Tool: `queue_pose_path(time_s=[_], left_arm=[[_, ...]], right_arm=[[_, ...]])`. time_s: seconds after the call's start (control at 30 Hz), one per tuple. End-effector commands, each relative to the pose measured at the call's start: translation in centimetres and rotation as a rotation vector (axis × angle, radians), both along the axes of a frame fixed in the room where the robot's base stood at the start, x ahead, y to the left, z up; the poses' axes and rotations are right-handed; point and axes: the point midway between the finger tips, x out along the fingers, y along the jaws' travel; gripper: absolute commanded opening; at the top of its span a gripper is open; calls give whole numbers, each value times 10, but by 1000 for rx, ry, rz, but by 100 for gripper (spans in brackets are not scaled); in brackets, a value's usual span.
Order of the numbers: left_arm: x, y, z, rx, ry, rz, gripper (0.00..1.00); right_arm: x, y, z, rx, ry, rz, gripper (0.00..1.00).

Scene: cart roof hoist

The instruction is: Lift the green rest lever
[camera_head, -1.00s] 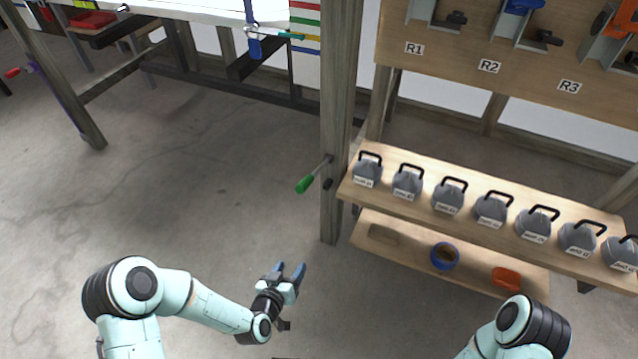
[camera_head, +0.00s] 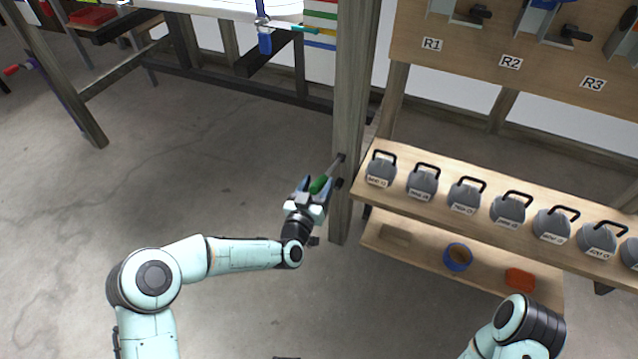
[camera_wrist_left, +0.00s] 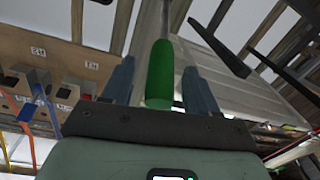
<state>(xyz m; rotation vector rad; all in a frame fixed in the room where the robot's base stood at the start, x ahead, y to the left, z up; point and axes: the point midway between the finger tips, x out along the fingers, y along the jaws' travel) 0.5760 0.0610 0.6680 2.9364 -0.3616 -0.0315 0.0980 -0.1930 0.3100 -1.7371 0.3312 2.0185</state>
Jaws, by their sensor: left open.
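The green rest lever (camera_head: 319,184) has a green grip on a thin metal rod, mounted on the wooden post (camera_head: 350,120). My left gripper (camera_head: 317,183) is open, with its two blue-grey fingers on either side of the green grip. In the left wrist view the green grip (camera_wrist_left: 160,75) stands between the open fingers (camera_wrist_left: 158,85), with a visible gap to each finger. My right arm (camera_head: 515,330) shows at the lower right; its gripper is out of view.
A wooden shelf (camera_head: 480,232) right of the post carries several grey weights with black handles. A lower shelf (camera_head: 480,278) holds a blue tape roll (camera_head: 458,256) and an orange item (camera_head: 520,279). A board with labels R1, R2 and R3 stands above. The floor at left is clear.

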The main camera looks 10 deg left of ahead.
Motion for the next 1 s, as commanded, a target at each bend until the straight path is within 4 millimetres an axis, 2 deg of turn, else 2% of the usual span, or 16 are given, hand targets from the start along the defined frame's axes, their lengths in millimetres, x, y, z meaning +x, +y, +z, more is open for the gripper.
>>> queue_pose_path(time_s=[0.17,0.47,0.57,0.6,0.67,0.87,1.0], left_arm=[[13,-4,0,0,1,-1,59],[15,-4,0,0,1,-1,59],[14,-4,0,0,1,-1,30],[14,-4,0,0,1,-1,17],[14,-4,0,0,1,-1,0],[15,-4,1,2,5,-1,0],[16,-5,6,9,22,-1,0]], right_arm=[[-7,-1,-3,2,25,-3,0],[-9,-1,-3,2,28,-3,0],[-9,-1,-3,2,28,-3,0],[-8,-1,-3,2,28,-3,0],[-8,-1,-3,3,28,-3,0],[-7,-1,-2,2,22,-2,0],[2,0,3,0,-8,2,0]])
